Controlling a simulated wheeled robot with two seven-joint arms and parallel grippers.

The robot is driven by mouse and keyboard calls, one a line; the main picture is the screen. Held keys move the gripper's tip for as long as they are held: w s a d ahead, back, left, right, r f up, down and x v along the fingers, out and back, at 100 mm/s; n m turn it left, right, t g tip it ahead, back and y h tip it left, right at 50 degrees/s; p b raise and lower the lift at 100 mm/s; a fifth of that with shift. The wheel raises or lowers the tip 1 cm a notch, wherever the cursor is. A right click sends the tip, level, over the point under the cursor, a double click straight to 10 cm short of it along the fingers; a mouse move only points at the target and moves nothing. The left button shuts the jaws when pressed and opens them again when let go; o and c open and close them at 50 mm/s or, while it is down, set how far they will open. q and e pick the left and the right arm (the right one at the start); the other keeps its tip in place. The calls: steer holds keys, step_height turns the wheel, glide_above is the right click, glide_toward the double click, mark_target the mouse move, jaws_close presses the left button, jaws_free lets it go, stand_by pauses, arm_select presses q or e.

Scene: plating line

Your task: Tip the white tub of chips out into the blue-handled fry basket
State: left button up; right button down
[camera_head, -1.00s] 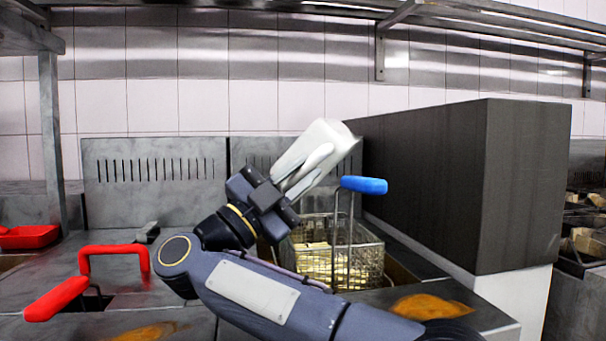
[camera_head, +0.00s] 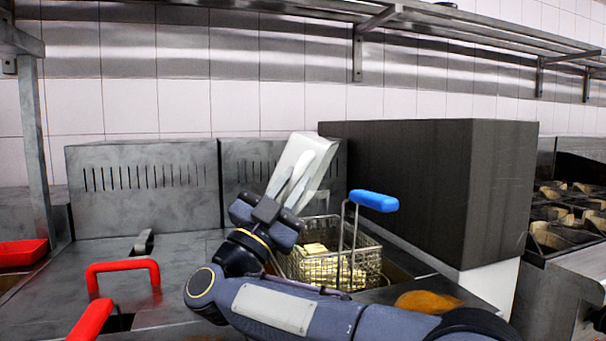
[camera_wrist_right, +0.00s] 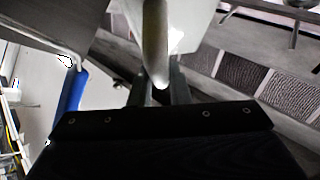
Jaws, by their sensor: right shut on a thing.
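My right gripper (camera_head: 284,196) is shut on the white tub (camera_head: 312,150) and holds it tilted above the fryer, behind and left of the basket's handle. In the right wrist view the tub (camera_wrist_right: 190,22) shows between the fingers. The fry basket (camera_head: 362,258) is a wire basket with a blue handle (camera_head: 374,200); the handle also shows in the right wrist view (camera_wrist_right: 72,92). Yellow chips (camera_head: 325,268) lie in the basket. The inside of the tub is hidden, so I cannot tell whether chips are left in it. My left gripper is not in view.
Red handles (camera_head: 122,268) stand at the left of the fryer top. A tall dark box-shaped unit (camera_head: 420,190) stands right of the basket. A red tray (camera_head: 22,253) lies at the far left. A metal shelf (camera_head: 300,10) runs overhead.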

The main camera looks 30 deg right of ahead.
steer(key=w+a+m+t+y+p, duration=0.2)
steer(key=m+t+y+p, duration=0.1)
steer(key=m+y+p, duration=0.5)
steer(key=w+a+m+t+y+p, duration=0.3)
steer(key=m+y+p, duration=0.5)
steer(key=m+p, duration=0.5)
steer(key=w+a+r+m+t+y+p, duration=0.1)
steer(key=w+a+m+t+y+p, duration=0.2)
steer(key=m+y+p, duration=0.5)
steer(key=m+t+p, duration=0.1)
steer(key=m+p, duration=0.2)
steer(key=p, duration=0.1)
steer(key=shift+w+m+t+y, duration=0.15)
steer(key=shift+m+t+y, duration=0.15)
stand_by(0.3)
steer(key=shift+f, duration=0.1)
stand_by(0.5)
